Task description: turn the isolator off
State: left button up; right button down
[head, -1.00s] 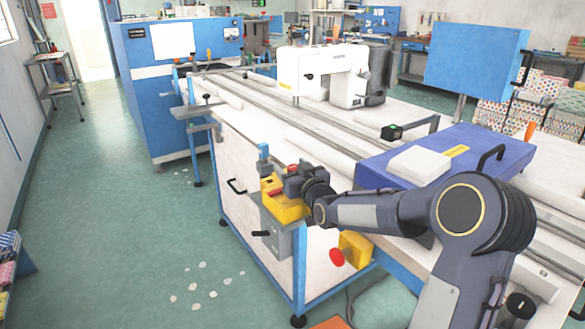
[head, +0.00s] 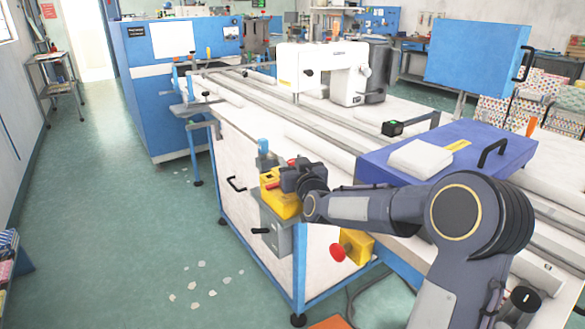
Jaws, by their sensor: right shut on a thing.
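The isolator is a grey box (head: 279,240) with a yellow front part (head: 284,205) at the near left corner of the long sewing table. A bit of red (head: 271,184) shows at the yellow part, by my gripper. My right gripper (head: 288,181) is at the yellow part and shut on the red handle, though its fingers largely hide that handle. I cannot tell the handle's exact angle. A black lever (head: 261,230) sticks out from the grey box's left side. My left gripper is not in view.
A yellow box (head: 357,246) with a red mushroom button (head: 338,252) is on the table's end, right of the isolator. A blue case (head: 470,155) and white sewing machine (head: 325,70) stand on the table.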

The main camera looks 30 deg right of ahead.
jog(key=shift+r+m+h+p, duration=0.25)
jog(key=shift+m+h+p, duration=0.35)
jog(key=shift+h, duration=0.3)
jog(key=shift+d+f+g+h, duration=0.1)
jog(key=shift+f+g+h, duration=0.15)
jog(key=shift+h, duration=0.25)
jog(key=c, duration=0.9)
grip_release()
jog(key=shift+s, duration=0.1)
jog(key=v, duration=0.7)
jog(key=shift+s, duration=0.35)
